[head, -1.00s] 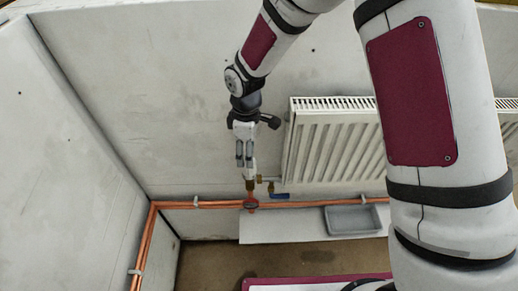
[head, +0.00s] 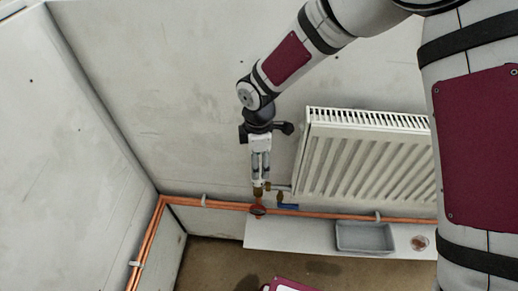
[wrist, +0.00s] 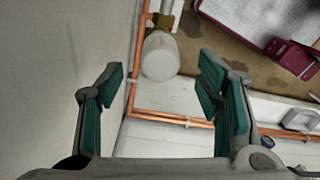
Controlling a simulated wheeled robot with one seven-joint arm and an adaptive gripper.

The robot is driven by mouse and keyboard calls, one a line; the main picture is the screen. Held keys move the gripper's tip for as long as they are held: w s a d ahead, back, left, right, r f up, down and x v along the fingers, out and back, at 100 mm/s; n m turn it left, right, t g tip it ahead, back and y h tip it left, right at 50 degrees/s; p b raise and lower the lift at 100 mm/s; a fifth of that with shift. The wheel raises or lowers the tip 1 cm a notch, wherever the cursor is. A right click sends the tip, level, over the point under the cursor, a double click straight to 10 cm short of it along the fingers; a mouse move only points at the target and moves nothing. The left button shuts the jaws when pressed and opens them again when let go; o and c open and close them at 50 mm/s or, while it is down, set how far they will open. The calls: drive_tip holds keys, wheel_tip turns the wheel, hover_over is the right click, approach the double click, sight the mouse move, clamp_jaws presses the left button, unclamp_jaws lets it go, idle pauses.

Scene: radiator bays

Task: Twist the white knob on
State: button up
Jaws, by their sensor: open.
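The white knob (wrist: 160,57) is a pale, rounded cylinder on a brass valve body (wrist: 172,20) in the wrist view. My gripper (wrist: 163,68) is open, with one green-padded finger on each side of the knob in the picture. Gaps show between the knob and both fingers. In the head view my gripper (head: 261,172) points down just above the brass valve (head: 258,194) at the radiator's lower left. The fingers hide most of the knob there.
A white radiator (head: 365,160) stands right of my gripper. A blue lever (head: 288,206) and a red round part (head: 257,210) sit close by the valve. Copper pipes (head: 225,205) run along the wall. A grey tray (head: 365,236) lies on the white ledge (head: 290,236).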

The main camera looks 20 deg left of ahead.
sight(260, 183)
wheel_tip(260, 183, down, 7)
drive_tip(key=shift+a+f+p, duration=0.1)
drive_tip(key=shift+f+p, duration=0.1)
drive_tip(key=shift+p, duration=0.35)
drive_tip(key=c, duration=1.3)
drive_tip(key=shift+s+f, duration=0.1)
drive_tip(key=shift+f, duration=0.1)
